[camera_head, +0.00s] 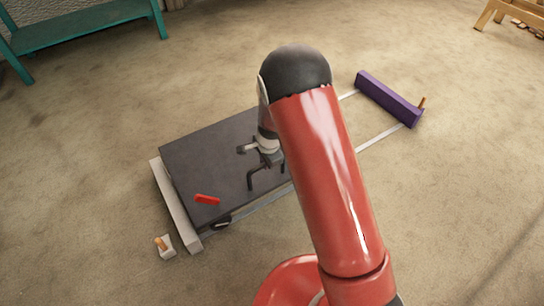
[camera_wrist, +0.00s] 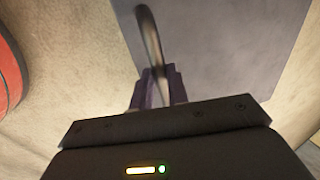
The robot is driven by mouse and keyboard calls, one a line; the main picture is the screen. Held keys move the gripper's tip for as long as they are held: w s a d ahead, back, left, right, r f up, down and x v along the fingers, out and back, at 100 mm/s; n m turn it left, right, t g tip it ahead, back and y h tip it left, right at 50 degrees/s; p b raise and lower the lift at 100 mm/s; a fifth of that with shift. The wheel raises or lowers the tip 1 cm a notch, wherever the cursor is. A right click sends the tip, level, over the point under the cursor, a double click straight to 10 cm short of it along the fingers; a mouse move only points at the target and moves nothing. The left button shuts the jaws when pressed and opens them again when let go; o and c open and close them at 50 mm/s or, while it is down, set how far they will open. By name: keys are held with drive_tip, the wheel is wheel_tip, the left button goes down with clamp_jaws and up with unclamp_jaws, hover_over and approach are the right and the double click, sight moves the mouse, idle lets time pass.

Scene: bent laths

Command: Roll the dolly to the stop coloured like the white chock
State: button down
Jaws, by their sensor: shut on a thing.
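The dolly (camera_head: 205,160) is a flat dark grey deck with a dark bent handle (camera_head: 252,180) standing on it. Its left end lies right along the white stop (camera_head: 176,207); I cannot tell whether they touch. The purple stop (camera_head: 388,99) is at the far right end of the rails. The white chock (camera_head: 167,246), with an orange peg, sits on the floor just beside the white stop's near end. My gripper (camera_head: 268,158) is over the deck, partly hidden by my arm. In the wrist view my gripper (camera_wrist: 156,85) is shut on the handle (camera_wrist: 149,35).
Pale rails (camera_head: 375,139) run between the two stops. A red piece (camera_head: 207,199) lies on the deck's near left corner. An orange peg (camera_head: 422,102) shows behind the purple stop. A teal bench (camera_head: 85,22) and a wooden stand (camera_head: 515,12) are farther off.

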drive_tip(key=shift+s+a, duration=0.2)
drive_tip(key=c, duration=1.4)
unclamp_jaws()
drive_tip(key=shift+a, duration=0.1)
drive_tip(key=shift+o, duration=0.2)
drive_tip(key=shift+r, duration=0.25)
wheel_tip(320, 180, up, 7)
drive_tip(key=s+p, duration=0.1)
drive_tip(key=shift+d, duration=0.45)
drive_tip(key=shift+s+r, duration=0.1)
